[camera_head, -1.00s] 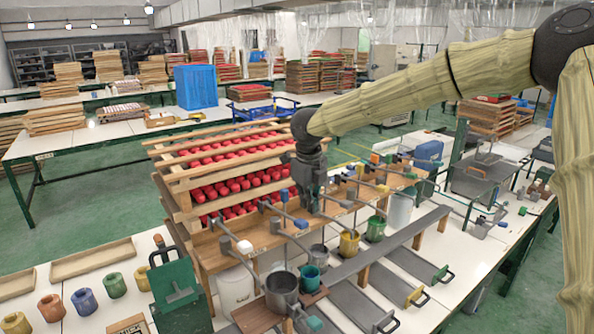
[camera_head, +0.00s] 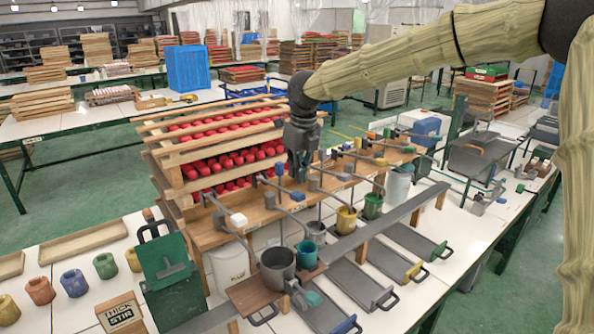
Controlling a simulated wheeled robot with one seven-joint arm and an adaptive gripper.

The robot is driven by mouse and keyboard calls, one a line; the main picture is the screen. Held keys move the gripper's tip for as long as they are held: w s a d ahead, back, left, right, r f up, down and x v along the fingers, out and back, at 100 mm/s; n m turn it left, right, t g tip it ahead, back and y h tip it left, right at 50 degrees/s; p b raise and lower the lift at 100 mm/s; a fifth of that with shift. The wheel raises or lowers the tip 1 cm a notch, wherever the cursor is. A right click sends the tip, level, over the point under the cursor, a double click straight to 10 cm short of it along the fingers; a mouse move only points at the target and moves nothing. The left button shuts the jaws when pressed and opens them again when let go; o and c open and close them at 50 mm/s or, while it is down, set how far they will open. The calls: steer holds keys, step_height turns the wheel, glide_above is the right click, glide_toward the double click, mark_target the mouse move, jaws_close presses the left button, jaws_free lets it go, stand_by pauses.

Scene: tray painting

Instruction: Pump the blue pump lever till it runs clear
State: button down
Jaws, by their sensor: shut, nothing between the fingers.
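The blue pump lever (camera_head: 298,196) is a rod ending in a blue block, on the wooden pump rack (camera_head: 262,229). A second blue block (camera_head: 280,169) sits further back. My gripper (camera_head: 300,179) is shut and empty, pointing down just above and behind the lever's blue end in the picture. I cannot tell whether it touches the lever. A grey pot (camera_head: 278,265) and a teal jug (camera_head: 306,254) stand in front of the rack. The liquid from the blue pump's spout cannot be made out.
A white-ended lever (camera_head: 238,219) is to the left and a yellow-ended lever (camera_head: 380,162) to the right. A yellow pot (camera_head: 346,219) and a green pot (camera_head: 372,206) stand nearby. A slatted rack of red pieces (camera_head: 225,165) is behind. Coloured jars (camera_head: 75,283) stand at the left.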

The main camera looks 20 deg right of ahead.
steer(key=shift+f, duration=0.5)
steer(key=shift+f+b, duration=1.4)
steer(key=shift+f, duration=4.15)
step_height(320, 180, up, 11)
steer(key=p, duration=0.9)
steer(key=shift+r, duration=0.1)
